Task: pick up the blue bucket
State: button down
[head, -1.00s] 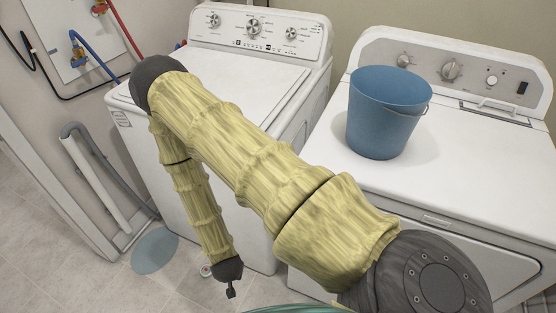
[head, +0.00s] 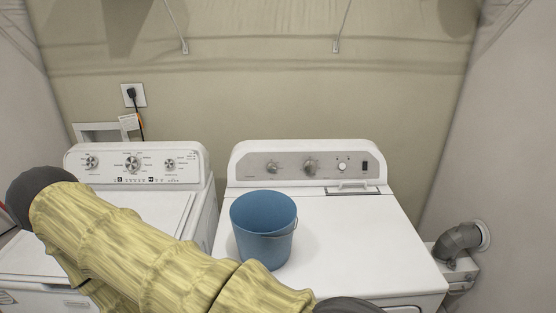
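The blue bucket (head: 263,236) stands upright on the white top of the right-hand machine (head: 370,248), left of the middle of that top. Its mouth faces up and a thin handle hangs down at its right side. My yellow-sleeved arm crosses the lower left of the head view, in front of the left machine. My gripper is outside the view, so I cannot see its fingers. The arm does not visibly touch the bucket.
The left-hand washer (head: 110,218) stands beside the right machine with a narrow gap between. The right machine's control panel (head: 310,166) rises behind the bucket. A grey vent pipe (head: 459,243) is at the right wall. The top right of the bucket is clear.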

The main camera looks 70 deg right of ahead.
aim_at(263, 221)
jog(key=z, duration=2.7)
jog(key=k, duration=0.9)
jog(key=u, duration=0.5)
